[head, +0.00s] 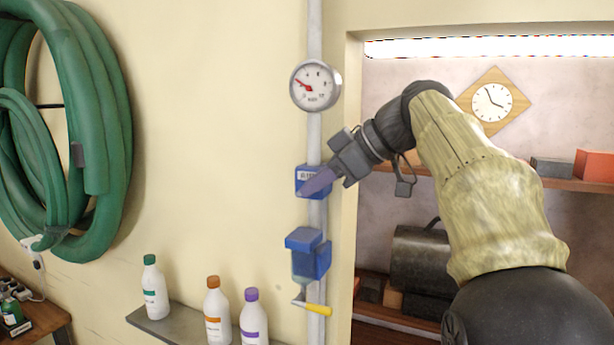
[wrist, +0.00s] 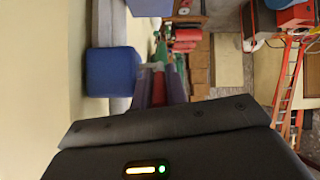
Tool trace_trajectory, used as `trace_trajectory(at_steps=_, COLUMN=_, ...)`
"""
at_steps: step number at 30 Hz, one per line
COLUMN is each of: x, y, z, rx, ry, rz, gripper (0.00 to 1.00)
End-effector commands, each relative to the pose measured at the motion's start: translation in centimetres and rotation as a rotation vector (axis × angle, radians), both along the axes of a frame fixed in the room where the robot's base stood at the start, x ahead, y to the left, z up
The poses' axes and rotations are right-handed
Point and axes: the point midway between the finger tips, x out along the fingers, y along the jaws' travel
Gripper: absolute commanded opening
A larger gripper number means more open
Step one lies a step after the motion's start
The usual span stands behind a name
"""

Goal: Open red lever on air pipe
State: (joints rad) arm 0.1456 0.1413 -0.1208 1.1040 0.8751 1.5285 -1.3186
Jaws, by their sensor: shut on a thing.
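A blue valve block with an AIR label (head: 305,178) sits on the grey vertical pipe (head: 314,135), below the gauge. My gripper (head: 306,190) comes from the right, its purplish fingers in front of this block. In the wrist view, the fingers (wrist: 160,86) are close together beside a blue block (wrist: 113,73).
A lower blue valve (head: 308,252) with a yellow-tipped lever (head: 318,309) hangs below. A round gauge (head: 315,86) is above. Several bottles (head: 216,310) stand on a shelf at lower left. A green hose (head: 105,120) hangs on the wall. An alcove opens at the right.

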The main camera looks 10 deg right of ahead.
Motion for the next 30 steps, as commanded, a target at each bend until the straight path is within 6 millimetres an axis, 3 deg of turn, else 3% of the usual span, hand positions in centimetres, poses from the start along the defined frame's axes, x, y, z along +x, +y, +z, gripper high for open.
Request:
trace_trajectory(at_steps=14, x=0.03, y=-0.77, z=0.32, rx=-0.005, ry=0.001, rz=-0.015, gripper=0.00)
trace_trajectory(at_steps=15, x=0.02, y=-0.77, z=0.32, rx=-0.005, ry=0.001, rz=-0.015, gripper=0.16)
trace_trajectory(at_steps=16, x=0.01, y=-0.77, z=0.31, rx=-0.005, ry=0.001, rz=-0.015, gripper=0.22)
trace_trajectory(at_steps=30, x=0.02, y=-0.60, z=0.08, rx=-0.006, ry=0.006, rz=-0.010, gripper=0.23)
